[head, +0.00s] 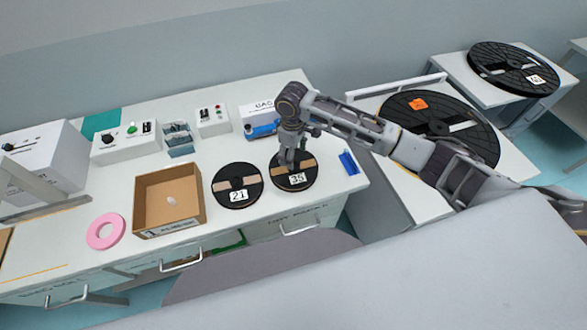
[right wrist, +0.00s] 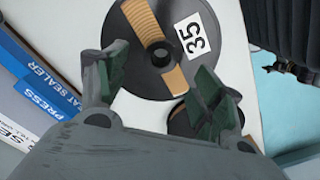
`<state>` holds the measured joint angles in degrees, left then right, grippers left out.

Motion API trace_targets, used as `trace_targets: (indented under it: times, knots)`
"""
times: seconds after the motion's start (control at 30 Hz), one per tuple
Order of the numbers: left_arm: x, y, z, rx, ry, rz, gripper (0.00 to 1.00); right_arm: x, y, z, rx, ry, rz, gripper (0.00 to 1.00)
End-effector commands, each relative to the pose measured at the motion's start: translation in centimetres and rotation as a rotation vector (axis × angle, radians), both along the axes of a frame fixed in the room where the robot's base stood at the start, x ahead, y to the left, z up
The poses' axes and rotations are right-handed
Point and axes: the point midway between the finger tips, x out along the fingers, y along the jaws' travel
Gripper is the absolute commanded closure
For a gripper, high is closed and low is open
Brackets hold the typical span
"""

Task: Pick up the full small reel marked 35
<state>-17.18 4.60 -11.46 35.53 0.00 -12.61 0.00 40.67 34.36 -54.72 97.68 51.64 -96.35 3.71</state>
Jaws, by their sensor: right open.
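The small reel marked 35 (head: 309,172) lies flat on the white bench, a dark disc with tan windings showing and a white label. My right gripper (head: 291,165) is above it and hides part of its far side. In the right wrist view the same reel (right wrist: 140,72) shows its black hub and its label, just beyond the fingertips. The right gripper (right wrist: 158,90) is open, with nothing between its fingers. I cannot tell the height of the gap to the reel. My left gripper is not in view.
A similar reel marked 21 (head: 236,194) lies close to the left. An open cardboard box (head: 155,215) and a pink ring (head: 96,233) are further left. A blue and white sealer (head: 262,127) stands behind the reel, and a blue item (head: 348,161) lies to its right.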

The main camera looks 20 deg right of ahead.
Motion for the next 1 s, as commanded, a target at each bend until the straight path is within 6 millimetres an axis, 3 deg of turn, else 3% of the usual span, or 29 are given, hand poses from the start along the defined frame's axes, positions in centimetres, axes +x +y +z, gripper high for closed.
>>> trace_targets:
  times: [0.27, 0.6, 1.0]
  knots:
    - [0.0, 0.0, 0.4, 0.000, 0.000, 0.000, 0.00, -0.2, -0.1, -1.2, 0.000, 0.001, 0.000, 0.32]
    - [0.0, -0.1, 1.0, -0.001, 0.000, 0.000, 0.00, -0.4, -0.3, -4.7, -0.001, 0.001, 0.000, 0.32]
    - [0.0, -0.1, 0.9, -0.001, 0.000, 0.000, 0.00, -0.3, -0.3, -5.2, -0.001, -0.001, 0.001, 0.32]
